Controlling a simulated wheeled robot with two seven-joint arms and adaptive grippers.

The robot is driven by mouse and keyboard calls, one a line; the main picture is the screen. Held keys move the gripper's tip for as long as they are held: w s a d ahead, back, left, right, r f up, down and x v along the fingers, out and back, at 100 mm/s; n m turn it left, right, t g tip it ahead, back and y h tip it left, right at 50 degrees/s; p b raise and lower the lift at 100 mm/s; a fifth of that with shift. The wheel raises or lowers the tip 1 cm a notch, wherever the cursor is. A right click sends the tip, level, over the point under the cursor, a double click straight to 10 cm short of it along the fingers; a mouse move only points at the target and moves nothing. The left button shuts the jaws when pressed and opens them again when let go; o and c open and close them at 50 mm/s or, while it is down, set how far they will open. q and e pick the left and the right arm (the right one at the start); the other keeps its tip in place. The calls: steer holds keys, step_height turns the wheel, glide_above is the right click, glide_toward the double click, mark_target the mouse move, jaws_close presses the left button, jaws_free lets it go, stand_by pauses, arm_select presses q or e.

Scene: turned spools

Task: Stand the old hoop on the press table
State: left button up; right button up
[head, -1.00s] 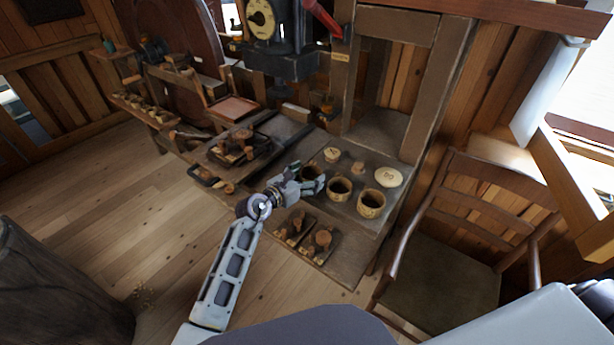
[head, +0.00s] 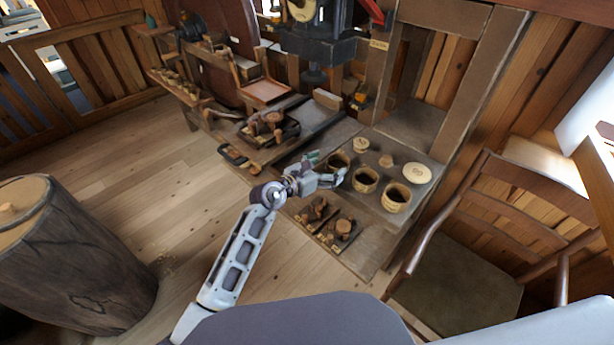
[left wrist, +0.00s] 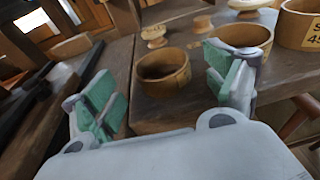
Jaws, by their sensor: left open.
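Three round wooden hoops or cups stand on a dark board at the bench's right end: a left one (head: 340,160), a middle one (head: 365,181) and a right one (head: 397,198). I cannot tell which is the old hoop. My left gripper (head: 326,172) is open just in front of the left one. In the left wrist view the left one (left wrist: 160,85) shows beyond and between the open fingers, apart from them, with a label too blurred to read. The press (head: 318,40) stands behind the bench; I cannot make out its table clearly. My right gripper is not in view.
Pale lidlike pieces (head: 417,173) lie behind the hoops. Small dark trays with wooden parts (head: 342,228) lie at the near edge. A black tray (head: 268,130) holds more parts to the left. A chair (head: 480,230) stands right, a stump (head: 75,255) left.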

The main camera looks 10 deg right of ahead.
arm_select(q)
steer(key=v, duration=0.8)
steer(key=shift+a, duration=0.25)
steer(key=shift+s, duration=0.15)
steer(key=shift+r, duration=0.1)
stand_by(0.5)
